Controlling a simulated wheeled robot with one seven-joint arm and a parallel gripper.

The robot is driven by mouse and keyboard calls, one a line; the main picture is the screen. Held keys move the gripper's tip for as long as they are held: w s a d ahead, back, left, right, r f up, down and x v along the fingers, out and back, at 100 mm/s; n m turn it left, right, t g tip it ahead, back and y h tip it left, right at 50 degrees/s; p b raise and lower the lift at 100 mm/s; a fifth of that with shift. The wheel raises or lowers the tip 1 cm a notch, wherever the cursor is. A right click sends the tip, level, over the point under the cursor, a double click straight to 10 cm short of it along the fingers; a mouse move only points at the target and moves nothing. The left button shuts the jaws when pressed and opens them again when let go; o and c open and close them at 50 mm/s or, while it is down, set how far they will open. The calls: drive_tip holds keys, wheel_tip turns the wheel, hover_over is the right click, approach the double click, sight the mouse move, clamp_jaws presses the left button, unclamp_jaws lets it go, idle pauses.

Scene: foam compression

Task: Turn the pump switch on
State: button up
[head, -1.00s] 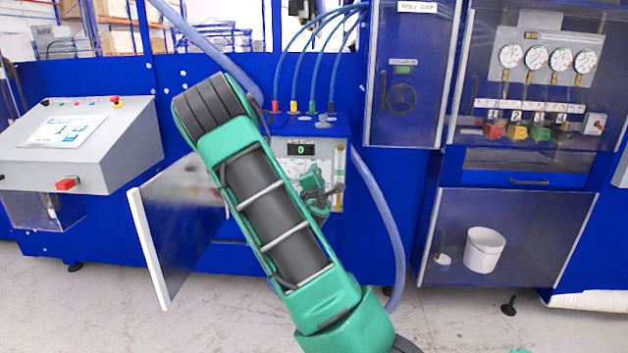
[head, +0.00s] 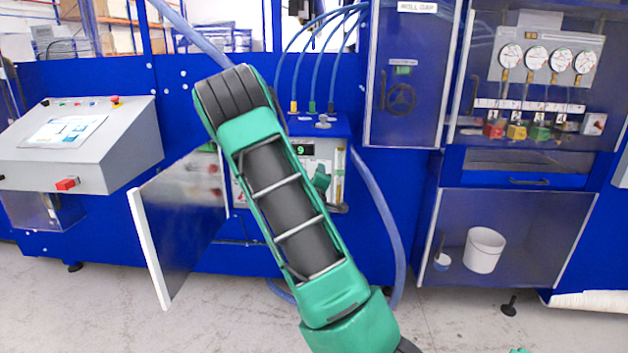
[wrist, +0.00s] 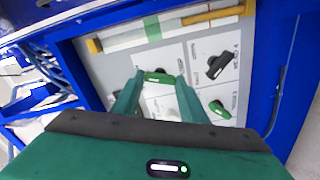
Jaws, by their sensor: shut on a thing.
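In the wrist view my gripper (wrist: 160,78) reaches the grey-and-white control panel (wrist: 190,42). Its two green fingers stand on either side of a small green switch handle (wrist: 158,77) and are shut on it. Which switch this is cannot be read from its label. A black handle (wrist: 213,66) and another green handle (wrist: 220,109) sit to the right on the panel. In the head view my arm covers the left part of the pump panel (head: 325,160), and my gripper is mostly hidden.
An open door (head: 180,215) stands out left of the panel. A blue hose (head: 378,205) hangs on its right. Coloured hose fittings (head: 312,106) stand on top. A grey console (head: 80,140) is at left; a white bucket (head: 484,250) stands in the right cabinet.

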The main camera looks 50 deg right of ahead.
drive_tip(key=shift+s+d+f+m, duration=0.1)
drive_tip(key=shift+s+f+m, duration=0.05)
drive_tip(key=shift+m, duration=0.85)
drive_tip(key=o, duration=1)
drive_tip(key=shift+o, duration=0.2)
drive_tip(key=v, duration=1)
drive_tip(key=shift+a, duration=0.3)
